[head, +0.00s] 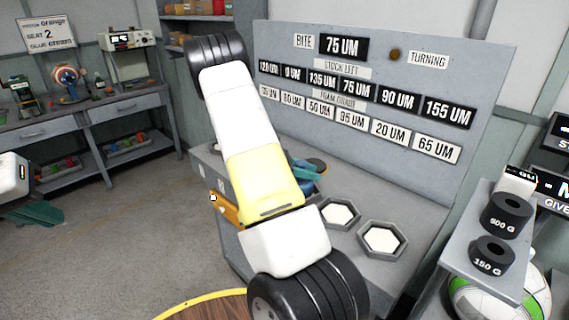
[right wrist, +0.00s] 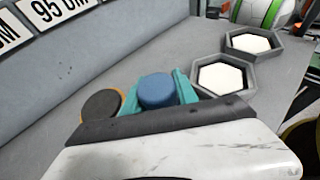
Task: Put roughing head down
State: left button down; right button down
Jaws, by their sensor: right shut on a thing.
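My right gripper (right wrist: 157,92) has teal fingers on either side of a blue round head (right wrist: 158,89) and is shut on it, at the bench top. In the head view my right arm hides most of this gripper (head: 304,172). No label tells which head is the roughing one. My left gripper (head: 35,214) is at the left edge, away from the bench; its jaw opening is unclear.
Two hexagonal trays with white pads, a nearer one (head: 382,240) and a farther one (head: 338,213), sit on the grey bench right of the gripper. A panel of UM labels (head: 370,90) rises behind. Black weights (head: 506,214) stand on a side shelf. Bare bench surrounds the trays.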

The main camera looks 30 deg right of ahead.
jog(key=c, duration=0.9)
grip_release()
jog(key=shift+f, duration=0.1)
jog(key=shift+c, duration=0.2)
jog(key=v, duration=1.2)
jog(key=s+a+r+m+t+y, duration=1.1)
jog(key=s+a+r+m+y, duration=0.2)
jog(key=s+a+r, duration=0.4)
jog(key=s+a+y, duration=0.1)
jog(key=s+a, duration=0.2)
jog(key=s, duration=0.1)
jog(key=shift+s+a+r+y, duration=0.2)
jog(key=shift+s+r+y, duration=0.05)
jog(key=shift+r+y, duration=0.15)
